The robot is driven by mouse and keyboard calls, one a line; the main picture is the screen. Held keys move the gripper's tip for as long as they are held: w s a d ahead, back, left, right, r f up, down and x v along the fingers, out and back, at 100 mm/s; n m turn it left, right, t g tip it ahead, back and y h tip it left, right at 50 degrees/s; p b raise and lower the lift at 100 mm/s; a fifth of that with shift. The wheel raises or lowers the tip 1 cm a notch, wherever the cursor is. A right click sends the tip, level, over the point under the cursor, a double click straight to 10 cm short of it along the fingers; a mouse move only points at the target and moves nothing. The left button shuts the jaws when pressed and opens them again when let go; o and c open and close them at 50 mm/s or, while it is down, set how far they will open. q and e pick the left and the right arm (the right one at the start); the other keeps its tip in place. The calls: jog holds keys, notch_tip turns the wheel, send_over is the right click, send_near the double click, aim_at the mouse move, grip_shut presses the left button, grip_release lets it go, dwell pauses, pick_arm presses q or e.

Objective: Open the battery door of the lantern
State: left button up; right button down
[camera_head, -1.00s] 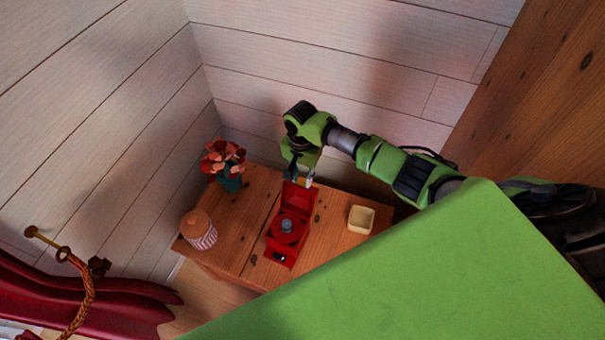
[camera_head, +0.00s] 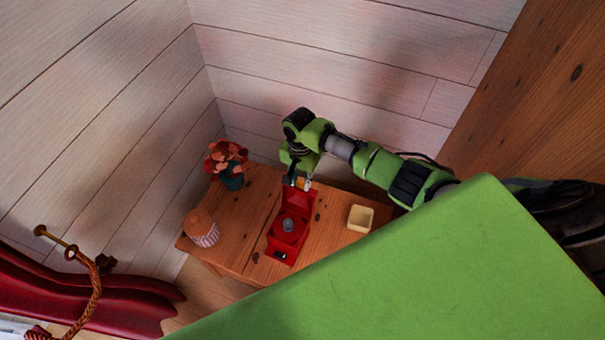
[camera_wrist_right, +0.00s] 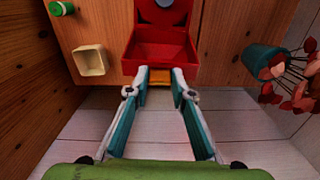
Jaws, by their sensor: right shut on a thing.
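The lantern (camera_head: 280,243) is a red, box-like thing lying on the small wooden table, with a grey round part in its middle. Its red door (camera_head: 300,201) stands raised at the end nearest the wall. The door also shows in the right wrist view (camera_wrist_right: 160,52) as a shallow red panel with raised edges. My right gripper (camera_head: 298,184) is at the door's upper edge. My left gripper is out of view.
A cream square bowl (camera_head: 360,218) stands right of the lantern. A striped jar (camera_head: 203,230) and a potted red flower (camera_head: 230,170) stand left. A green cylinder (camera_wrist_right: 62,8) shows in the right wrist view. White plank walls (camera_head: 300,60) rise close behind the table.

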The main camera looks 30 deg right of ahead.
jog(key=shift+s+a, duration=0.3)
jog(key=shift+a, duration=0.1)
jog(key=shift+w, duration=0.1)
jog(key=c, duration=1.8)
grip_release()
jog(key=shift+w+d, duration=0.1)
jog(key=shift+d, duration=0.1)
jog(key=shift+o, duration=0.2)
notch_tip(320, 180, up, 12)
